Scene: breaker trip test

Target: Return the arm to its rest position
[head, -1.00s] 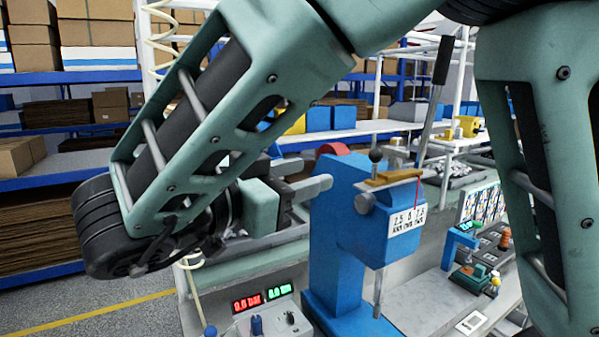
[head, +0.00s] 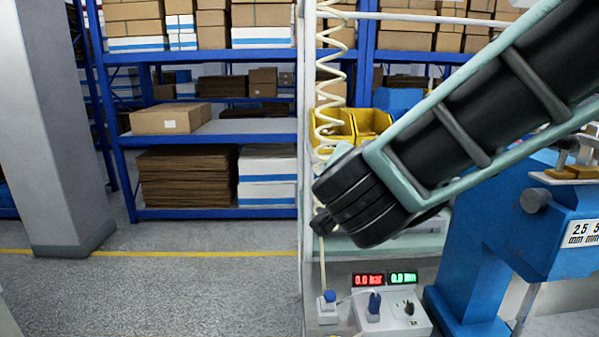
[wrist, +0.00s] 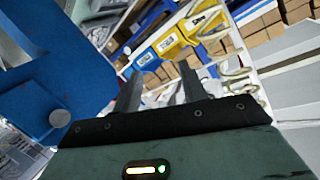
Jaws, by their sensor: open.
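My arm (head: 470,110), green-framed with a black joint, reaches in from the upper right of the head view, in front of the bench. My gripper is hidden behind it there. In the wrist view my gripper (wrist: 159,72) shows two dark fingers standing apart with nothing between them. The blue press-like machine (head: 488,225) stands at the right of the head view, partly behind my arm. It also fills the upper left of the wrist view (wrist: 60,60), close beside the fingers.
A control box (head: 390,318) with red and green readouts stands at the bench's left end. A coiled hose (head: 328,90) hangs beside the bench frame. A grey pillar (head: 60,130) stands left; blue shelves (head: 215,140) stand behind. The floor (head: 190,290) at lower left is clear.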

